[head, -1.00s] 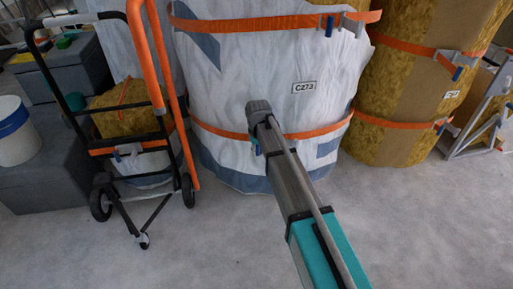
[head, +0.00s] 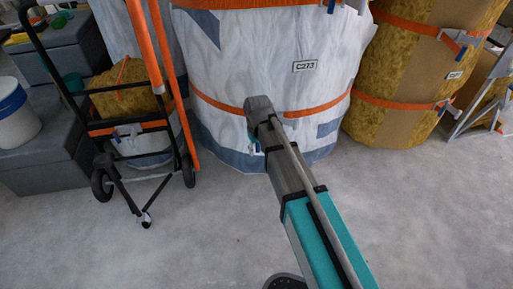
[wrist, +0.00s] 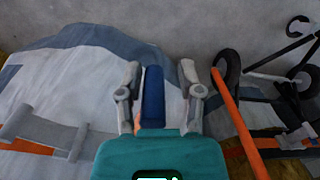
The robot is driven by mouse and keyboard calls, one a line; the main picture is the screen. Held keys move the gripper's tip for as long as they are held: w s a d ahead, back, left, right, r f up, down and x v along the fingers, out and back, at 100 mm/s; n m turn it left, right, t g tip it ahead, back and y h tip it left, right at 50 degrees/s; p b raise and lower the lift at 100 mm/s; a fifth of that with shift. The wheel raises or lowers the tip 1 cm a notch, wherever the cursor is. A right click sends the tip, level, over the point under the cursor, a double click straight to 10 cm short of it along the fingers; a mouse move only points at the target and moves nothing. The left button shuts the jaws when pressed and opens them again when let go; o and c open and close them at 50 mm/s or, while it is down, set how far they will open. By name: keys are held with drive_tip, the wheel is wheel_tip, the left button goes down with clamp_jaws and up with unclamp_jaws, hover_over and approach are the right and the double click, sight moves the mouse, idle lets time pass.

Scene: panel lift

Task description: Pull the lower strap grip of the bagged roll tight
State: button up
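The bagged roll (head: 270,65) is a large white-wrapped cylinder labelled C273, standing on the floor. Its lower orange strap (head: 315,109) runs around it near the bottom. In the wrist view the strap (wrist: 28,147) and a grey buckle (wrist: 45,130) show at the left. The blue strap grip (wrist: 153,97) lies between the fingers of my gripper (wrist: 160,92), with orange webbing at its near end. The fingers are open, one on each side, with a wider gap on the right. In the head view my arm hides most of the gripper.
A hand truck (head: 130,130) with orange and black bars stands close left of the roll; its orange bar (wrist: 235,125) is right of my gripper in the wrist view. A yellow-brown roll (head: 410,65) stands to the right. The floor (head: 420,220) in front is clear.

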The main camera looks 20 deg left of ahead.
drive_tip(key=shift+o, duration=0.2)
drive_tip(key=shift+w, duration=0.2)
drive_tip(key=shift+r, duration=0.1)
